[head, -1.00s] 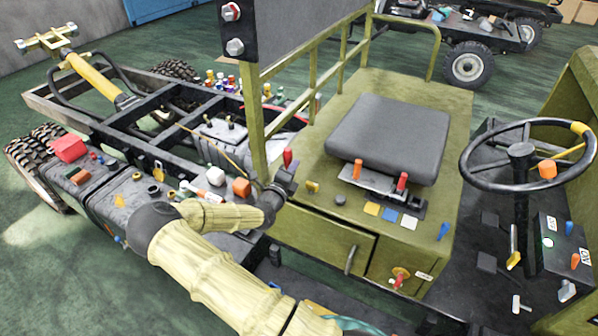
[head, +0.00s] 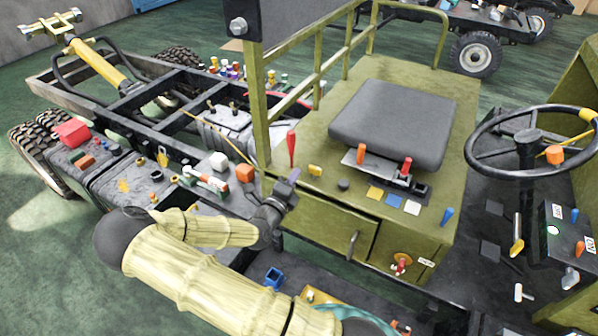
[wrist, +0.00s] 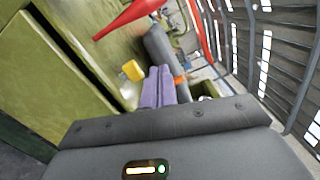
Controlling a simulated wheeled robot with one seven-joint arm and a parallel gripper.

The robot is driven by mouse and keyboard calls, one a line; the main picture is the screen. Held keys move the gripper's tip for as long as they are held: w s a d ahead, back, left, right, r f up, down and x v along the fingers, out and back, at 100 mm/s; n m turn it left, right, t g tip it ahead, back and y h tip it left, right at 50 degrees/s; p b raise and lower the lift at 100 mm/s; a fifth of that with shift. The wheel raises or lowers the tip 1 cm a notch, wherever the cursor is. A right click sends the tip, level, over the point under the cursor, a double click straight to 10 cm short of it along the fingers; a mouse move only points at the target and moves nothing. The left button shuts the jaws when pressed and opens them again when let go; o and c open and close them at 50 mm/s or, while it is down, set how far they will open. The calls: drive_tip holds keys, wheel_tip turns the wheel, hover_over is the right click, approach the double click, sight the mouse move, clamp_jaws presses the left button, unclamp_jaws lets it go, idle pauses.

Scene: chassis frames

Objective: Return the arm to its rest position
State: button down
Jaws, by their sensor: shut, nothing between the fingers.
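My arm, in a pale yellow ribbed cover, reaches up from the bottom of the head view and bends at a dark elbow on the left. My gripper (head: 291,178) is beside the front left corner of the green seat box (head: 318,205), near a red lever (head: 291,148). In the wrist view the two purple fingers (wrist: 158,87) lie side by side, shut and empty. The red lever also shows in the wrist view (wrist: 130,17), above the fingers, with a yellow knob (wrist: 132,70) left of them. I cannot tell whether the gripper touches anything.
The grey seat (head: 395,120) is on the box, with the steering wheel (head: 530,140) to the right. The chassis deck at left holds an orange block (head: 245,173), a white block (head: 218,161) and a red box (head: 72,132). Green floor (head: 60,270) is open at lower left.

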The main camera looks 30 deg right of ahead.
drive_tip(key=s+f+m+g+y+b, duration=0.4)
drive_tip(key=s+m+g, duration=0.9)
drive_tip(key=s+m, duration=0.65)
drive_tip(key=a+r+m+t+y, duration=0.2)
drive_tip(key=a+m+y, duration=0.3)
drive_tip(key=m, duration=0.5)
drive_tip(key=a+r+m+t+y+b, duration=0.1)
drive_tip(key=a+r+m+y, duration=0.3)
drive_tip(key=a+m, duration=0.4)
drive_tip(key=m+t+y, duration=0.1)
drive_tip(key=m, duration=0.2)
drive_tip(key=shift+w+a, duration=0.3)
drive_tip(key=shift+a, duration=0.1)
